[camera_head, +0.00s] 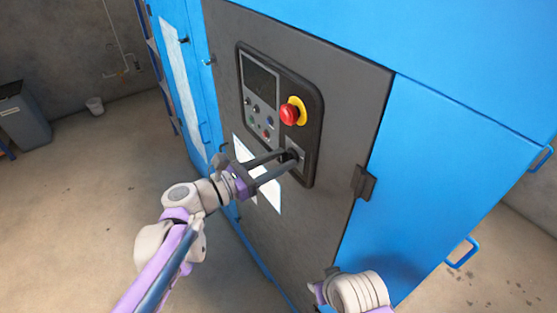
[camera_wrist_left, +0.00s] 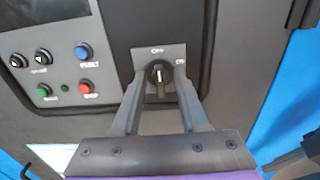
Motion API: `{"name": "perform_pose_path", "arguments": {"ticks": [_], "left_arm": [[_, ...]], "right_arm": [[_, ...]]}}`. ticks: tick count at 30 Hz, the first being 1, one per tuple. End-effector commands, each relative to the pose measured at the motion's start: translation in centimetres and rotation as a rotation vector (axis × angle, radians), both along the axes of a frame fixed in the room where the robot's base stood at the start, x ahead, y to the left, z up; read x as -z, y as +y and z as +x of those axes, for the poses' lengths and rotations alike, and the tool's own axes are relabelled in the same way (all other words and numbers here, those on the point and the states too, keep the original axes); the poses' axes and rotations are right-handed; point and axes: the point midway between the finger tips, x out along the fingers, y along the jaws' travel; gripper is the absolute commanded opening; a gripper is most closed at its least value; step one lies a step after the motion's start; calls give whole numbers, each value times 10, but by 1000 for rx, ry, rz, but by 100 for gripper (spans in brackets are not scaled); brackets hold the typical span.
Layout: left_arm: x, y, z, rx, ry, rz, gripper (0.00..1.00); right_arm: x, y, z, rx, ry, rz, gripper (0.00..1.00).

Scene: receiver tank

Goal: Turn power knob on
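The power knob (camera_wrist_left: 159,74) is a small black rotary knob on a grey plate, seen in the left wrist view with its grip upright. Small labels sit above it and to its right, too blurred to read surely. My left gripper (camera_wrist_left: 159,88) has one finger on each side of the knob, with small gaps seeming to show between. In the head view the left gripper (camera_head: 287,158) reaches the lower part of the control panel (camera_head: 313,112), its fingertips hiding most of the knob. My right gripper (camera_head: 322,291) is at the bottom edge, partly cut off.
A red emergency button (camera_head: 289,114) with a yellow collar sits just above the knob. Several small buttons (camera_wrist_left: 84,52) are left of it. A black latch (camera_head: 363,183) is on the grey door's right edge. Open floor (camera_head: 90,190) lies to the left.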

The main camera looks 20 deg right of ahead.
Motion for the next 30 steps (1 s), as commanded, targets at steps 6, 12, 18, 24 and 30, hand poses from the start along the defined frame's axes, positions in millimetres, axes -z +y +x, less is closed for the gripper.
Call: {"name": "perform_pose_path", "arguments": {"ticks": [6,12,18,24,30], "left_arm": [[0,0,0,0,0,0,4],[0,0,0,0,0,0,0],[0,0,0,0,-14,5,0],[0,0,0,0,-84,30,0],[0,0,-1,0,-221,80,0]], "right_arm": [[0,0,0,0,0,0,40],[0,0,0,0,0,0,40],[0,0,0,0,0,0,40],[-2,0,0,0,-1,0,40],[-4,0,1,0,-2,0,40]]}}
